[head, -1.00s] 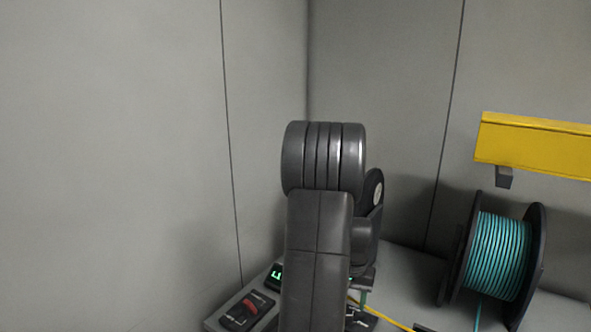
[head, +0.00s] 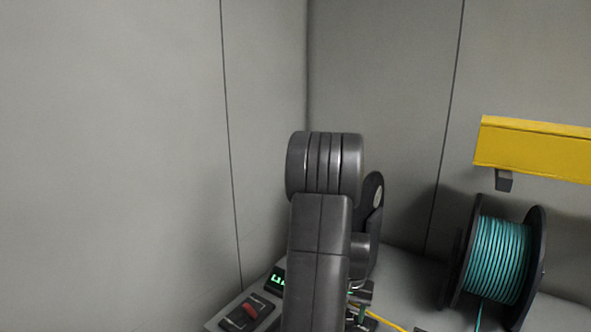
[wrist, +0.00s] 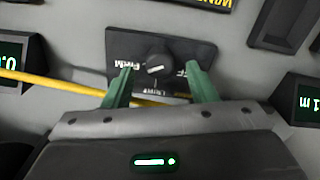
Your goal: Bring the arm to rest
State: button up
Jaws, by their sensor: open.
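My arm stands in the middle of the head view and hides much of the bench behind it. My gripper (wrist: 160,88) shows in the wrist view as two green fingers spread apart, with nothing between them. Beyond the fingertips is a dark panel with a round selector knob (wrist: 157,64). The fingers are open around the knob's place in the picture; I cannot tell the gap in depth. A yellow cable (wrist: 60,84) runs across the wrist view and passes behind the fingers. In the head view the fingers are mostly hidden by my arm.
A spool of teal cable (head: 497,262) stands at the right. A yellow beam (head: 535,148) is on the wall above it. A red rocker switch (head: 247,310) and a green display (head: 278,281) are at the lower left.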

notch_tip(320, 180, down, 2)
jog(key=shift+s, duration=0.1)
jog(key=shift+f, duration=0.1)
jog(key=n+p, duration=0.3)
jog(key=n, duration=0.3)
jog(key=shift+n, duration=0.3)
jog(key=n+p, duration=0.4)
jog(key=n, duration=0.1)
jog(key=shift+r+n, duration=0.3)
jog(key=shift+r, duration=0.2)
jog(key=shift+r+b, duration=0.3)
jog(key=shift+r, duration=1.55)
